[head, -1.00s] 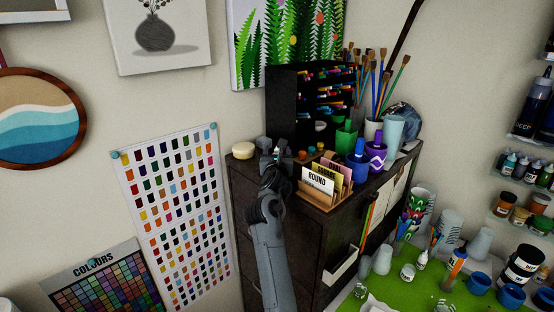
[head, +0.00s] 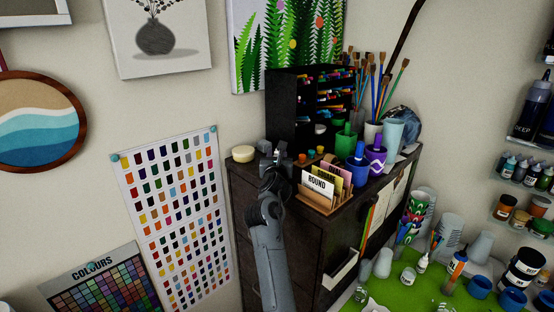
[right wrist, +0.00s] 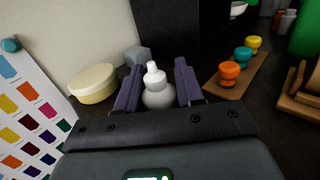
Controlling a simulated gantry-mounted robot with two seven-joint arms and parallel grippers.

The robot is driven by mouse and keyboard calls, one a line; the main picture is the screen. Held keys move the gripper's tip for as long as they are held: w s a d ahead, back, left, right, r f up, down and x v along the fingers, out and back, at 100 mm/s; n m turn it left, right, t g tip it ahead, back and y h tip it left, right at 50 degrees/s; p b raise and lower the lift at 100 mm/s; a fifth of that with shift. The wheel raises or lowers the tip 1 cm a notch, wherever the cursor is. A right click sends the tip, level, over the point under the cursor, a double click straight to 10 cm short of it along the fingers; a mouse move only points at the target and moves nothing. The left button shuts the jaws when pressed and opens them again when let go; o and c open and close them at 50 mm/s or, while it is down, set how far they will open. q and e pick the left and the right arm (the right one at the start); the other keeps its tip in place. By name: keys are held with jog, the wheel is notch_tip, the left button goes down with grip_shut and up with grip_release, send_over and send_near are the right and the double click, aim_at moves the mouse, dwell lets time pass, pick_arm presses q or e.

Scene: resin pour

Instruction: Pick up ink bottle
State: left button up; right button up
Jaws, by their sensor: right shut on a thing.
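The ink bottle (right wrist: 158,92) is a small white bottle with a white nozzle cap, upright between the two fingers of my right gripper (right wrist: 159,70) in the right wrist view. The fingers are shut on its sides. In the head view my right gripper (head: 283,158) is over the near left part of the dark cabinet top (head: 262,172). There the bottle is mostly hidden by the gripper, and I cannot tell whether it is clear of the surface. My left gripper is not in view.
A round cream tub (right wrist: 92,84) stands left of the gripper. A small grey block (right wrist: 138,55) sits just behind it. To the right are a wooden strip with orange, teal and yellow knobs (right wrist: 229,72) and a card holder (head: 322,190). A black marker rack (head: 285,105) stands behind.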

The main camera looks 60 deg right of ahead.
jog(key=shift+r, duration=0.65)
notch_tip(320, 180, up, 2)
jog(key=shift+r+b, duration=0.25)
jog(key=shift+b, duration=0.35)
jog(key=s+d+r+b, duration=0.2)
jog(key=s+d+r, duration=0.2)
jog(key=s+r, duration=0.3)
jog(key=shift+s, duration=2)
jog(key=shift+r, duration=0.1)
